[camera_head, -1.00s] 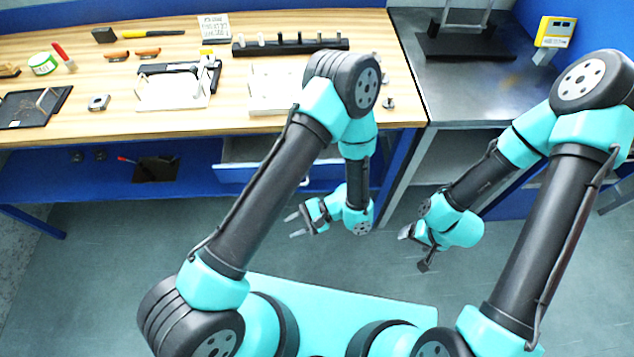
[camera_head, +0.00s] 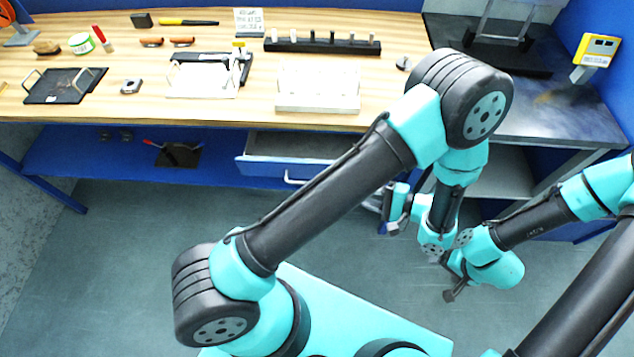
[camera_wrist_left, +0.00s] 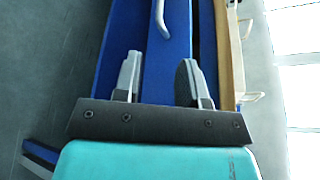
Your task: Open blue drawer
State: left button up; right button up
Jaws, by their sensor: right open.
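The blue drawer (camera_head: 262,168) hangs under the wooden workbench, pulled partly out, with its grey inside showing above the front. Its pale handle (camera_head: 292,180) is partly hidden by my left arm. In the left wrist view the drawer's blue front (camera_wrist_left: 170,60) and handle (camera_wrist_left: 160,17) lie beyond the fingertips. My left gripper (camera_head: 384,205) is right of the handle in the head view. In the wrist view its fingers (camera_wrist_left: 158,72) are apart, with nothing between them. My right gripper (camera_head: 445,275) is open and empty over the floor, close to my left wrist.
A blue lower shelf (camera_head: 100,160) runs left of the drawer. A grey metal table (camera_head: 540,115) stands at right. The floor in front is clear.

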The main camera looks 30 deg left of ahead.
pick_arm(q)
jog(key=x, duration=1.6)
jog(key=shift+s+a, duration=0.1)
jog(key=shift+c, duration=0.3)
jog(key=shift+f, duration=0.15)
grip_shut()
